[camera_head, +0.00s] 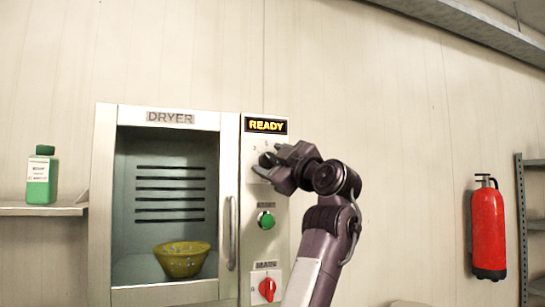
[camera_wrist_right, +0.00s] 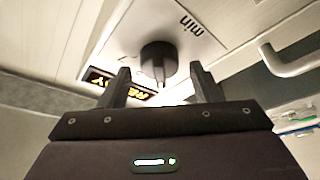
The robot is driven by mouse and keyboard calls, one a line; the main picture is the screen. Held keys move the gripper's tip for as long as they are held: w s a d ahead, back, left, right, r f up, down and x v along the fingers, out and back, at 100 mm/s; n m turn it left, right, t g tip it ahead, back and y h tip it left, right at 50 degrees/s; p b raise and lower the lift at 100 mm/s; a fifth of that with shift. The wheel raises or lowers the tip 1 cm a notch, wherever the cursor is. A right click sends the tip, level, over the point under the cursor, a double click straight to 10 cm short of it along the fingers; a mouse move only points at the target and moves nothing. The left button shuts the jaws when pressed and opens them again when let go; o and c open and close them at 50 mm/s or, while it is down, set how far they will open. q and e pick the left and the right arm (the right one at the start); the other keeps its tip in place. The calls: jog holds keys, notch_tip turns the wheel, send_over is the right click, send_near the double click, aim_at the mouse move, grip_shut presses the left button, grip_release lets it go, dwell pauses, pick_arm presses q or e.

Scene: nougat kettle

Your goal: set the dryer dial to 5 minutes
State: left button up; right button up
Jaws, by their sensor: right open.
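The dryer (camera_head: 170,118) stands against the wall with a control panel on its right side. Its black dial (camera_head: 267,159) sits high on the panel, below the lit READY display (camera_head: 266,125). My right gripper (camera_head: 271,163) is open at the dial, partly covering it and its scale. In the right wrist view the dial (camera_wrist_right: 158,60) is between and beyond the two open fingers, with "min" printed beside it. I cannot read the dial's setting. I cannot tell whether either finger touches it. My left gripper is out of view.
A green button (camera_head: 266,220) and a red knob (camera_head: 267,289) are lower on the panel. The door handle (camera_head: 232,232) is left of them. A yellow bowl (camera_head: 182,259) is in the dryer. A green bottle (camera_head: 41,178) stands on a shelf; a fire extinguisher (camera_head: 488,230) hangs right.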

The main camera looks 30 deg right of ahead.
jog(key=shift+w+f, duration=0.1)
jog(key=c, duration=1)
jog(key=shift+f+m+h+b, duration=0.25)
jog(key=shift+m+h+b, duration=0.25)
jog(key=shift+b, duration=0.5)
jog(key=shift+m+t+h+b, duration=0.3)
jog(key=shift+m+b, duration=0.55)
jog(key=shift+m, duration=0.15)
jog(key=m+h+b, duration=0.1)
jog(key=m, duration=0.2)
jog(key=shift+m+h, duration=0.3)
jog(key=shift+r+m+h+b, duration=0.1)
jog(key=shift+m+h+b, duration=0.1)
jog(key=shift+m+h, duration=0.9)
jog(key=shift+r+m+h+b, duration=0.15)
jog(key=shift+m+h, duration=0.25)
jog(key=shift+m, duration=1.4)
jog(key=o, duration=1)
